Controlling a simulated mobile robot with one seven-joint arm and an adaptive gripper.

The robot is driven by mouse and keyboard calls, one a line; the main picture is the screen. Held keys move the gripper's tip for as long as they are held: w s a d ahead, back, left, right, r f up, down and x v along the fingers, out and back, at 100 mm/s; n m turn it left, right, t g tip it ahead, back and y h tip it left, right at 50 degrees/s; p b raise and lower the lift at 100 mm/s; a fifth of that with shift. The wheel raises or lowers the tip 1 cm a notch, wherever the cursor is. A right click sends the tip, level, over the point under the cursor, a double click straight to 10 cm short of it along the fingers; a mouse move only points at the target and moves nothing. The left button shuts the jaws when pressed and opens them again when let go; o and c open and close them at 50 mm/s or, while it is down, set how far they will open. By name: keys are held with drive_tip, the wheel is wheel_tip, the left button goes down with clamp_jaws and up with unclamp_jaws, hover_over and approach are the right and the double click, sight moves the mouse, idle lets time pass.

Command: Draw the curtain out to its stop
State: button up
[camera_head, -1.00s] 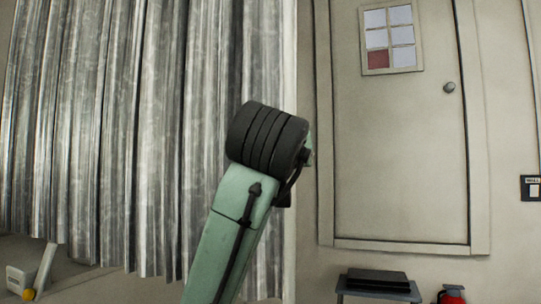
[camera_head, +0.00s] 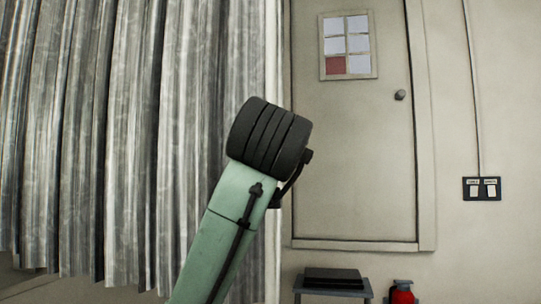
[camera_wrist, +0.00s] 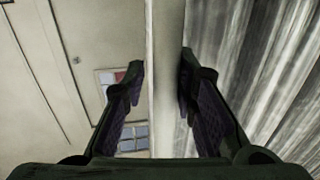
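The curtain (camera_head: 120,120) is grey, streaked and folded, and fills the left side of the head view. Its pale straight leading edge (camera_head: 272,60) is beside the door frame. In the wrist view the curtain (camera_wrist: 255,60) is at right, and the pale edge bar (camera_wrist: 166,90) runs upright between the two fingers of my gripper (camera_wrist: 162,70). The fingers are partly closed, one on each side of the bar, and appear to hold it. Exact finger contact is hard to see. In the head view my arm hides the gripper and part of the edge.
A door (camera_head: 350,140) with a small paned window (camera_head: 347,45) and a knob (camera_head: 400,95) is right of the curtain. A small table (camera_head: 333,284) with a dark flat item and a red object (camera_head: 402,292) stand below. A switch plate (camera_head: 481,188) is on the right wall.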

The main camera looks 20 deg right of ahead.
drive_tip(key=shift+o, duration=1.4)
drive_tip(key=shift+s+a, duration=0.1)
drive_tip(key=v, duration=1.2)
